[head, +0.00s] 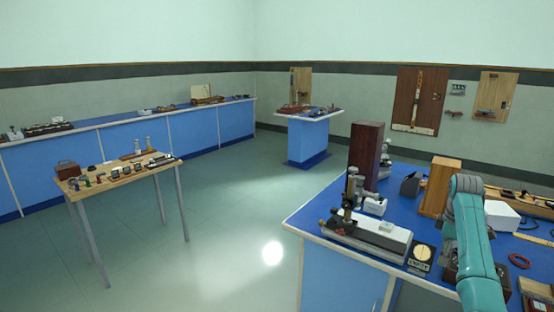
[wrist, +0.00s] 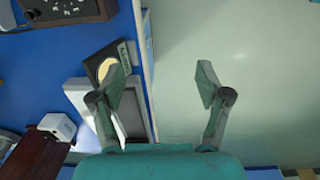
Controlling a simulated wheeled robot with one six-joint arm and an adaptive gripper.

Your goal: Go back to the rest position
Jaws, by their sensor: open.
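My gripper (wrist: 160,92) is open and empty in the wrist view. Its two fingers are spread apart, with the blue bench's edge and pale floor below them. The left finger overlaps the view of a grey-white instrument base on the bench. In the head view my teal arm reaches over the blue bench (head: 310,212) at the right, and the gripper's fingertips cannot be made out there.
On the bench stand a grey instrument (head: 368,236), a dark tall block (head: 365,155), a wooden block (head: 438,187) and a round-dial plate (head: 421,255). A wooden table (head: 76,193) with small parts stands left. The floor between is clear.

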